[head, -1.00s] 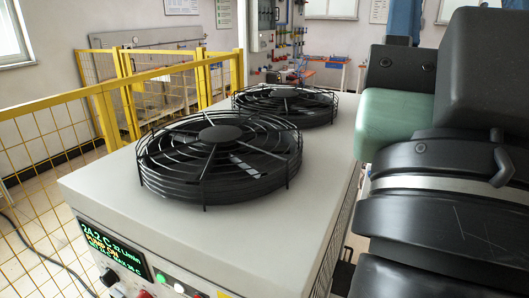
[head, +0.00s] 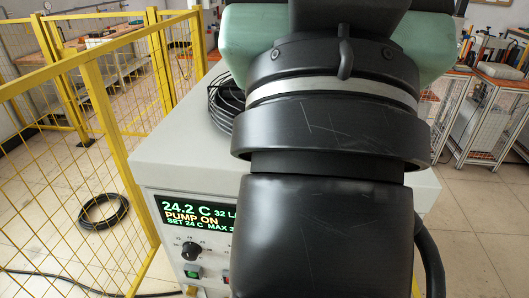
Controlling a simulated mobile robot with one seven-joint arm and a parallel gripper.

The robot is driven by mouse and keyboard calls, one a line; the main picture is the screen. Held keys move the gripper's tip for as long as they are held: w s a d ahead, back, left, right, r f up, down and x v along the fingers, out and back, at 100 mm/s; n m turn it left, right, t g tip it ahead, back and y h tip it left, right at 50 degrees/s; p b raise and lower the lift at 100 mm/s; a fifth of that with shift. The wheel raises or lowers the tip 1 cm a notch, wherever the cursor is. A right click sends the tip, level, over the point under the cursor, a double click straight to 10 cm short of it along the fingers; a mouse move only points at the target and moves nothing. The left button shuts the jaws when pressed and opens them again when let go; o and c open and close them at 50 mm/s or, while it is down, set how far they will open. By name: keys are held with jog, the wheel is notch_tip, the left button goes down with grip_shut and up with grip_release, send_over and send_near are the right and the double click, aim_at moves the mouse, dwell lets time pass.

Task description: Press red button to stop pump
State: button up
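The pump unit is a pale box (head: 172,148) with a front panel. Its display (head: 188,214) reads 24.2 C, PUMP ON and SET 24 C; the right end of the text is hidden behind my arm. Below it are a black knob (head: 190,251) and a lit green button (head: 193,272). A small reddish part (head: 226,277) shows at the edge of my arm; I cannot tell whether it is the red button. My arm covers the right part of the panel. My gripper's fingers do not show.
A yellow mesh fence (head: 120,165) stands close to the left of the unit. A black coiled hose (head: 103,210) lies on the floor behind it. Wheeled workbenches (head: 480,120) stand at the back right. The floor at right is clear.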

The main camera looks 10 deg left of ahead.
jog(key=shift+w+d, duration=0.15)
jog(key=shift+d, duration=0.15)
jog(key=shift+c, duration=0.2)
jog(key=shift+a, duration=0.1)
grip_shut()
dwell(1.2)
